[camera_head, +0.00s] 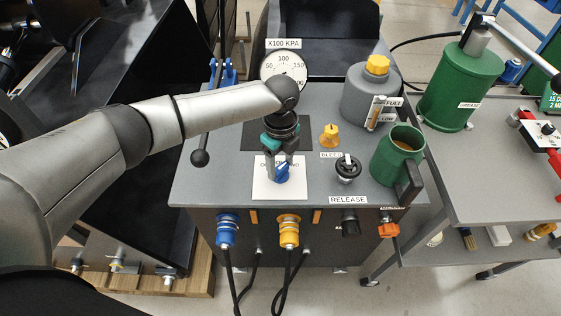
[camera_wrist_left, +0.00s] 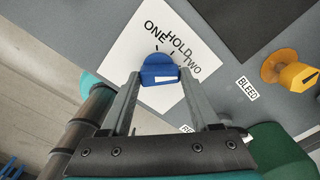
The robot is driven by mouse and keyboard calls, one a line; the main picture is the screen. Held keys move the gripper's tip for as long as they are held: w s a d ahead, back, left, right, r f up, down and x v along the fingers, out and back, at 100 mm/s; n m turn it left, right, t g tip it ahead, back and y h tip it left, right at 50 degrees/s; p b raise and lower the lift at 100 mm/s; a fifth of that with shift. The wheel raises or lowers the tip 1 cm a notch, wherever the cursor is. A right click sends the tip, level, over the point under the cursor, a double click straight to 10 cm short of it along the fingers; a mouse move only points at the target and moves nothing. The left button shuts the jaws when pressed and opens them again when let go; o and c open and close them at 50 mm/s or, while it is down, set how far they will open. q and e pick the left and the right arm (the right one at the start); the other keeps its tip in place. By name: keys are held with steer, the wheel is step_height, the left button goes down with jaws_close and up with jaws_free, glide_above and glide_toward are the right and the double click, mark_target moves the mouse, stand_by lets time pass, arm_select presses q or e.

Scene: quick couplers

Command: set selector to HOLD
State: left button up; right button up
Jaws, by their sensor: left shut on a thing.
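The blue selector knob (camera_head: 282,172) stands on a white plate (camera_head: 262,190) on top of the grey cabinet. In the left wrist view the knob (camera_wrist_left: 158,70) has a white mark on its near side, and the plate (camera_wrist_left: 125,50) reads ONE, HOLD and TWO in an arc beyond it. My left gripper (camera_head: 281,162) points down over the plate; in the left wrist view its fingers (camera_wrist_left: 158,78) are shut on the knob, one on each side. I cannot tell exactly which position the knob points to. My right gripper is not in view.
A yellow BLEED knob (camera_head: 329,135), a black RELEASE knob (camera_head: 348,168) and a green mug (camera_head: 398,155) stand right of the plate. A pressure gauge (camera_head: 284,68) is behind my gripper.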

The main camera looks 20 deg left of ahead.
arm_select(q)
steer(key=n+p, duration=0.4)
steer(key=shift+r+p, duration=0.2)
steer(key=shift+p, duration=0.2)
steer(key=shift+n+p, duration=0.9)
steer(key=shift+n, duration=0.2)
steer(key=shift+a+f+n+p, duration=0.1)
steer(key=shift+f+n+p, duration=0.05)
steer(key=shift+n+p, duration=0.8)
steer(key=shift+n, duration=0.35)
steer(key=o, duration=1.4)
steer(key=shift+c, duration=0.2)
